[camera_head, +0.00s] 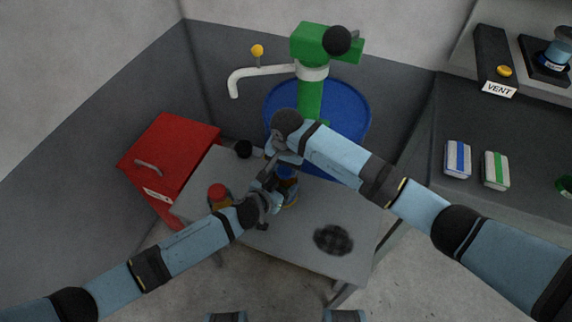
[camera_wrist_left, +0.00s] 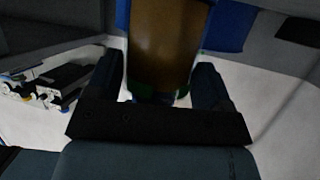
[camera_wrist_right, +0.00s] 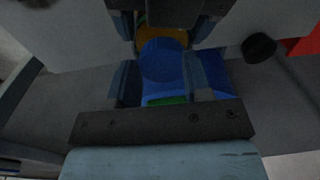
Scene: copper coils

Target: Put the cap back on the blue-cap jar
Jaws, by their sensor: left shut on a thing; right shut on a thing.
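The blue-cap jar (camera_head: 291,194), with brown-orange contents, is above or on the grey table. My left gripper (camera_head: 272,200) is shut on its body; the jar fills the space between the fingers in the left wrist view (camera_wrist_left: 168,48). The blue cap (camera_wrist_right: 161,60) is between the fingers of my right gripper (camera_wrist_right: 160,78), which is shut on it. In the head view the cap (camera_head: 287,172) is just over the jar, partly hidden by my right gripper. I cannot tell whether cap and jar touch.
A red-capped jar (camera_head: 217,192) and a black-capped thing (camera_head: 243,149) stand on the grey table (camera_head: 300,245). A dark round mesh patch (camera_head: 333,239) is at its right. A red cabinet (camera_head: 170,150) is left; a blue drum (camera_head: 350,105) with a green pump (camera_head: 310,95) is behind.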

